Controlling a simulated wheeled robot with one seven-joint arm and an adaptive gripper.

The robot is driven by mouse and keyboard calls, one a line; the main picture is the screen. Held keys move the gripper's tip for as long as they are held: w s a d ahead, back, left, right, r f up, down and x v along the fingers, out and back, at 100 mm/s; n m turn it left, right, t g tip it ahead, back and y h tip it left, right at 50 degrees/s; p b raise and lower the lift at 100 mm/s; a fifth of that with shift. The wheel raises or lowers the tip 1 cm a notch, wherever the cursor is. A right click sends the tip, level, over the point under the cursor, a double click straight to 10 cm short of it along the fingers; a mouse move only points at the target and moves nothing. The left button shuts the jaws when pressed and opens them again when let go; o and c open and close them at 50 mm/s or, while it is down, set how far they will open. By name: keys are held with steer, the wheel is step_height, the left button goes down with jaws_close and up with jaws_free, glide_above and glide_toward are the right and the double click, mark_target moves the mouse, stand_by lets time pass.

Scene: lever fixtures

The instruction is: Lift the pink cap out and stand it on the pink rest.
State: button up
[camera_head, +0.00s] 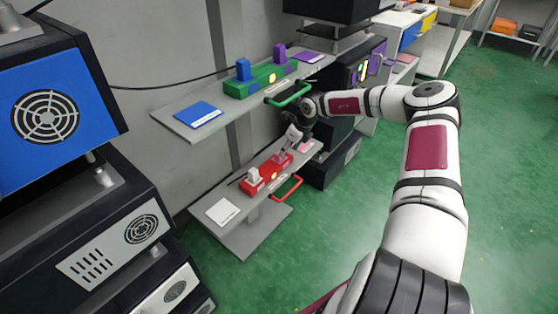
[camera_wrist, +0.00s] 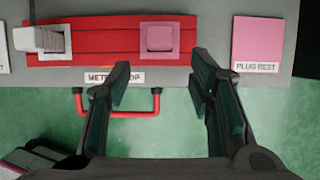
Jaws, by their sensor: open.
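The pink cap (camera_wrist: 158,38) sits in the right part of the red fixture (camera_wrist: 104,48) on the lower shelf. The pink rest (camera_wrist: 258,38) is a flat pink square to the right of the fixture, marked "PLUG REST"; it also shows in the head view (camera_head: 305,147). My gripper (camera_wrist: 160,78) is open and empty. In the wrist view its fingertips lie just in front of the cap, one to each side, apart from it. In the head view my gripper (camera_head: 293,134) is over the right end of the red fixture and hides much of the cap.
A white cap (camera_wrist: 40,38) stands in the fixture's left part. A red handle (camera_wrist: 117,104) juts from the shelf's front. A white pad (camera_head: 222,212) lies at left. The upper shelf (camera_head: 185,122) with a green fixture (camera_head: 258,80) is above. A dark cabinet stands at right.

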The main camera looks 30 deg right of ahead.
mark_target(279, 158)
steer(key=b+x, duration=0.1)
steer(key=x, duration=0.1)
steer(key=w+b+x, duration=0.1)
steer(key=x, duration=0.2)
steer(key=shift+w+a, duration=0.1)
steer(key=shift+a, duration=0.1)
steer(key=shift+c, duration=0.3)
steer(key=c, duration=1.1)
